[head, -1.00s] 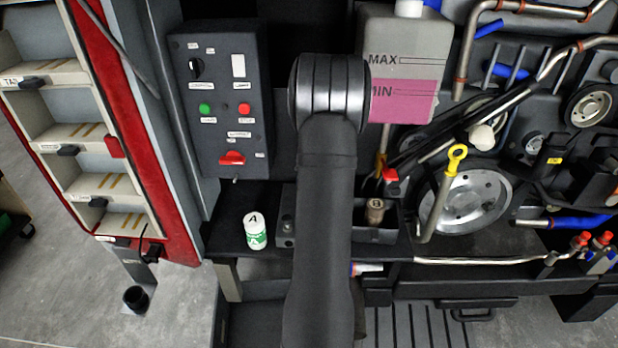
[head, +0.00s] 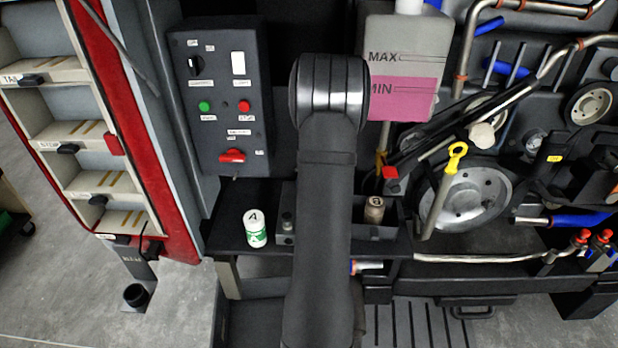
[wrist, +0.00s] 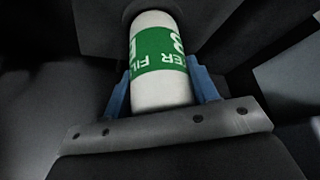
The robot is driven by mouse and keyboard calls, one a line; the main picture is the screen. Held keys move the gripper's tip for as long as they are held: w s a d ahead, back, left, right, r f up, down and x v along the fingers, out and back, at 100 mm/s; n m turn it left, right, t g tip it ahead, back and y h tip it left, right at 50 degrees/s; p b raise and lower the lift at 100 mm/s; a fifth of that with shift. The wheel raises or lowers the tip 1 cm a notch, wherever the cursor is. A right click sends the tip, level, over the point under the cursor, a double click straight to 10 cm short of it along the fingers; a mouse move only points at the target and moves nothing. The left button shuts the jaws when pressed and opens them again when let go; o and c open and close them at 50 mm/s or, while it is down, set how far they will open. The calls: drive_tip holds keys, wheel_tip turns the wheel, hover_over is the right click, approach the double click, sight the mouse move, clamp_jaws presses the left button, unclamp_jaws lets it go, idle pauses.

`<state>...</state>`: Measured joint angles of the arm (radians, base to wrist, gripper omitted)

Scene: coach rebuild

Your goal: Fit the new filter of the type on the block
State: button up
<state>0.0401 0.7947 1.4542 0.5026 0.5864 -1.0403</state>
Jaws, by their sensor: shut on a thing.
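My gripper (wrist: 165,92) has blue fingers, shut on both sides of a white filter with a green label (wrist: 160,50). The label reads upside down, and the letter on it looks like a B. The filter's far end meets dark parts at the top of the wrist view; I cannot tell whether it touches them. In the head view my arm hides the gripper and this filter. Another white and green filter, marked A (head: 255,229), stands upright on the black shelf left of my arm. A brown used filter (head: 374,210) stands in a dark tray right of my arm. The filter block is not clearly visible.
A control box (head: 221,100) with a red lever stands behind the shelf (head: 232,240). A pink fluid tank (head: 400,75) is behind my arm. A yellow-ringed dipstick (head: 445,188), pulley and pipes crowd the right. Red-edged steps (head: 90,130) stand at the left.

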drive_tip(key=shift+f, duration=0.55)
idle(0.4)
drive_tip(key=o, duration=1.5)
drive_tip(key=v, duration=0.8)
